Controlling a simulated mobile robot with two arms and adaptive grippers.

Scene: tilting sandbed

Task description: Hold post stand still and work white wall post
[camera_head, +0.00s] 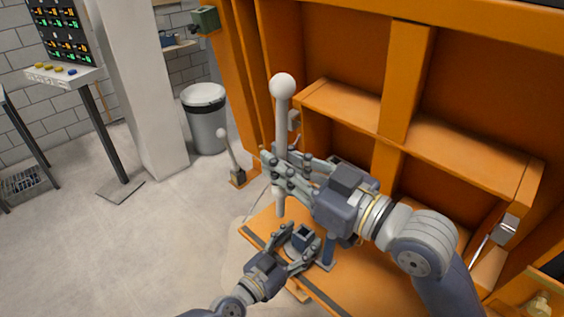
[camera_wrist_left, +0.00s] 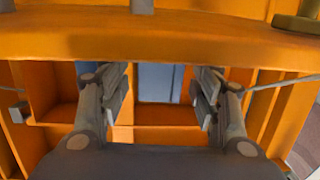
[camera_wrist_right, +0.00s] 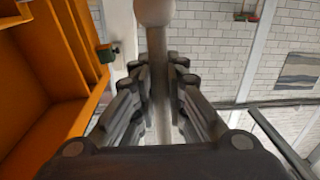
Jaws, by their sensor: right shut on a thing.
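The white wall post (camera_head: 282,118) is a tall pale rod with a round ball on top, roughly upright beside the orange frame. My right gripper (camera_head: 284,170) is shut around its middle. In the right wrist view the post (camera_wrist_right: 158,75) runs between the fingers (camera_wrist_right: 162,110), its ball at the top edge. The post stand (camera_head: 303,238) is a blue-grey piece with a square top, low on the orange bed. My left gripper (camera_head: 298,248) has its fingers on either side of it. In the left wrist view the fingers (camera_wrist_left: 160,95) are apart, with gaps beside a blue-grey shape between them.
The orange frame (camera_head: 410,80) with its shelves fills the right side. A smaller white-knobbed lever (camera_head: 229,150) stands left of the post. A grey bin (camera_head: 206,118), a pale column (camera_head: 140,80) and a control panel (camera_head: 62,72) are behind left.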

